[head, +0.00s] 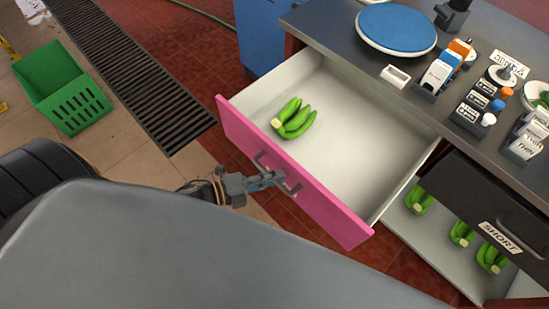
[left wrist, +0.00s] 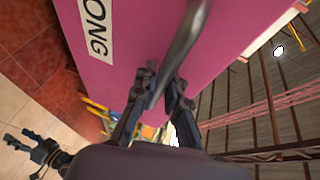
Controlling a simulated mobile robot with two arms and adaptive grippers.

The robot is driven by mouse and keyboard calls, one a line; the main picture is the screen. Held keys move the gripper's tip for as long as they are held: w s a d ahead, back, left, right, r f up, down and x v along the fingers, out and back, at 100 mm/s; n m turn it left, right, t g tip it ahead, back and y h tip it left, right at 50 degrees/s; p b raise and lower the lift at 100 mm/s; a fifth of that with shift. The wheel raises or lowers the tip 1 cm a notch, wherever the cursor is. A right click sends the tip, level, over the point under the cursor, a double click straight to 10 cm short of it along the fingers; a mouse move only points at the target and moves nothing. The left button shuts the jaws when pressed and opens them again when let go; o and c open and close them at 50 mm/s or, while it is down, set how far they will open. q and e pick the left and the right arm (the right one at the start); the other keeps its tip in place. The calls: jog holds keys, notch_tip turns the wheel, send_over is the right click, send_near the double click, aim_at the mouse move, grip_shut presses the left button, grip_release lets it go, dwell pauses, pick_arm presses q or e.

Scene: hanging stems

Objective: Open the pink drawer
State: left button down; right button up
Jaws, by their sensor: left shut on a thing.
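The pink drawer (head: 295,178) is pulled well out of the counter, and its white inside shows. A bunch of green bananas (head: 293,119) lies in it near the front left corner. My left gripper (head: 272,179) is at the middle of the pink front, shut on the drawer's grey handle. In the left wrist view the fingers (left wrist: 158,92) close around the handle bar (left wrist: 181,42), in front of the pink face (left wrist: 130,25) with a label partly reading "ONG".
A dark drawer labelled "SHORT" (head: 499,238) is right of the pink one, above a compartment with several green banana bunches. The countertop (head: 328,22) holds a blue round plate (head: 396,27) and small boxes. A green crate (head: 66,88) stands on the floor beside a drain grate (head: 125,70).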

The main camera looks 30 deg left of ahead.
pick_arm(q)
jog(key=c, duration=1.7)
grip_release()
jog(key=shift+o, duration=0.2)
jog(key=v, duration=1.2)
